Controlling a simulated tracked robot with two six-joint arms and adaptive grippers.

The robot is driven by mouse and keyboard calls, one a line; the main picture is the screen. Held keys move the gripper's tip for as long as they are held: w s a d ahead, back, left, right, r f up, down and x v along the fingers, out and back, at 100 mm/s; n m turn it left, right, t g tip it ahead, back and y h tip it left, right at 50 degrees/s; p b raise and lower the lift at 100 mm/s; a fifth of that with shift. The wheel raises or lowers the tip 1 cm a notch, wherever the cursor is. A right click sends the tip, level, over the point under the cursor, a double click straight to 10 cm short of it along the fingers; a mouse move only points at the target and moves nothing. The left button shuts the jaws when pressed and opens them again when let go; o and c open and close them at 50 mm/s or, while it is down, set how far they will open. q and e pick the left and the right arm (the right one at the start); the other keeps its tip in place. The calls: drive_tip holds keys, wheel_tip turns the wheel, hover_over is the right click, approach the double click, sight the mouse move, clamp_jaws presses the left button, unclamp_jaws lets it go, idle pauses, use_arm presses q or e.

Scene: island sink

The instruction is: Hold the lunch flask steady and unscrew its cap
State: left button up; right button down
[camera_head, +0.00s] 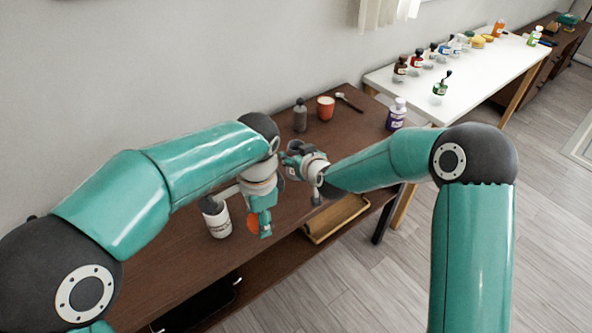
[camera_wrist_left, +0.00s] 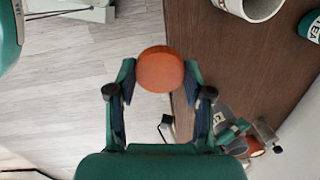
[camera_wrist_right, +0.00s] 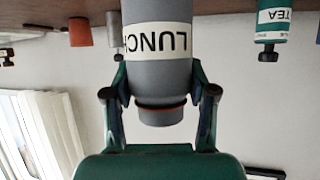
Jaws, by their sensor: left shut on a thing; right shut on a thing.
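The lunch flask (camera_wrist_right: 158,72), a grey cylinder with a cream "LUNCH" label, shows upside down in the right wrist view. My right gripper (camera_wrist_right: 160,95) is shut around its sides below the label in that picture. A thin red ring circles its grey neck; no orange cap sits there. The round orange cap (camera_wrist_left: 160,70) is between the fingers of my left gripper (camera_wrist_left: 158,75), apart from the flask. In the head view the cap (camera_head: 253,224) shows beside my left gripper (camera_head: 262,226), near the table's front edge. My right gripper (camera_head: 291,158) is above it; the flask is mostly hidden there.
A white mug (camera_head: 217,222) stands on the brown table left of my left gripper. A wooden tray (camera_head: 338,220) lies on the lower shelf.

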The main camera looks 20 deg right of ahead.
drive_tip(key=shift+f, duration=2.75)
drive_tip(key=c, duration=0.8)
unclamp_jaws()
drive_tip(key=o, duration=0.5)
drive_tip(key=shift+c, duration=0.2)
